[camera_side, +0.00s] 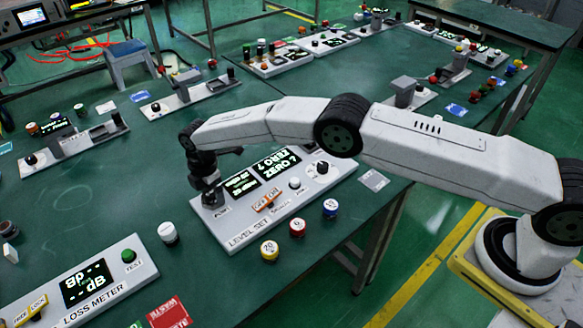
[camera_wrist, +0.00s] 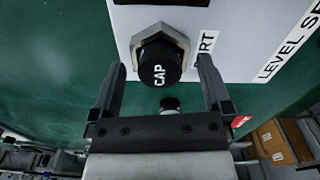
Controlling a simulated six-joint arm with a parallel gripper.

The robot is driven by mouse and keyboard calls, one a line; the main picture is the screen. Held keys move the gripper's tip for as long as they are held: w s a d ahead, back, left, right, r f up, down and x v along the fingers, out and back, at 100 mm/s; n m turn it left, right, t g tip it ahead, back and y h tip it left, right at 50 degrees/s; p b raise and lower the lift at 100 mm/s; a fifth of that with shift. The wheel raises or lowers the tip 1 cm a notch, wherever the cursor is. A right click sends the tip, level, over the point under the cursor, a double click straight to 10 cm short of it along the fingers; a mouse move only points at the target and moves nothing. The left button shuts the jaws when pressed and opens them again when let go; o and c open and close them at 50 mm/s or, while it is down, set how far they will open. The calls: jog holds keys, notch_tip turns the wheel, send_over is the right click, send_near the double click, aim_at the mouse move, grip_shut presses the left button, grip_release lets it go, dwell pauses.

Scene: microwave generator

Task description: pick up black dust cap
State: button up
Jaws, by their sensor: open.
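The black dust cap (camera_wrist: 158,66), lettered "CAP", sits on a metal hex nut (camera_wrist: 178,40) on the white panel in the wrist view. My gripper (camera_wrist: 162,70) is open, with one finger on each side of the cap in the picture. I see no finger touching the cap, and I cannot tell how deep the fingertips reach around it. In the side view, my gripper (camera_side: 207,180) points down over the left end of the white LEVEL SET panel (camera_side: 232,236). There the cap cannot be told apart from the dark gripper.
Yellow, red and blue numbered pieces (camera_side: 297,227) stand in front. A LOSS METER box (camera_side: 90,285) is at lower left.

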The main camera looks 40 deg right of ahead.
aim_at(211, 192)
jog(key=c, duration=1.3)
jog(key=shift+r, duration=0.15)
jog(key=shift+r, duration=1.55)
jog(key=shift+s+d+r, duration=0.25)
jog(key=shift+s+r, duration=0.55)
jog(key=shift+r, duration=0.15)
jog(key=shift+s+d+r, duration=0.7)
jog(key=shift+s+r, duration=0.6)
jog(key=shift+s, duration=0.6)
jog(key=shift+s+d+r, duration=0.65)
jog(key=shift+s+r, duration=0.6)
jog(key=shift+s, duration=0.7)
jog(key=shift+s+d+r, duration=0.7)
jog(key=shift+s+r, duration=0.6)
jog(key=shift+s, duration=0.6)
